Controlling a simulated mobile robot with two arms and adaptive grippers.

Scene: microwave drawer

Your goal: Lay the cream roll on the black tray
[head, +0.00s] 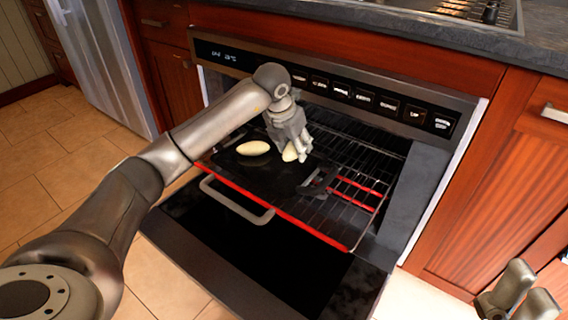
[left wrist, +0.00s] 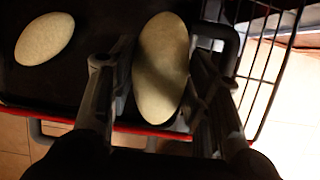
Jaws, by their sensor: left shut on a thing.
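My left gripper (head: 293,155) is shut on a pale cream roll (head: 289,152) over the right part of the black tray (head: 265,178). In the left wrist view the held roll (left wrist: 161,62) is long and oval, between the two fingers. I cannot tell whether it touches the tray. A second pale roll (head: 253,148) lies on the tray to the left of the held one. It also shows in the left wrist view (left wrist: 44,38). My right gripper (head: 524,290) is at the bottom right corner, partly cut off, away from the tray.
Red glowing bars (head: 358,190) show at the rack's right. The control panel (head: 345,88) runs behind. The rack's right side is bare.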

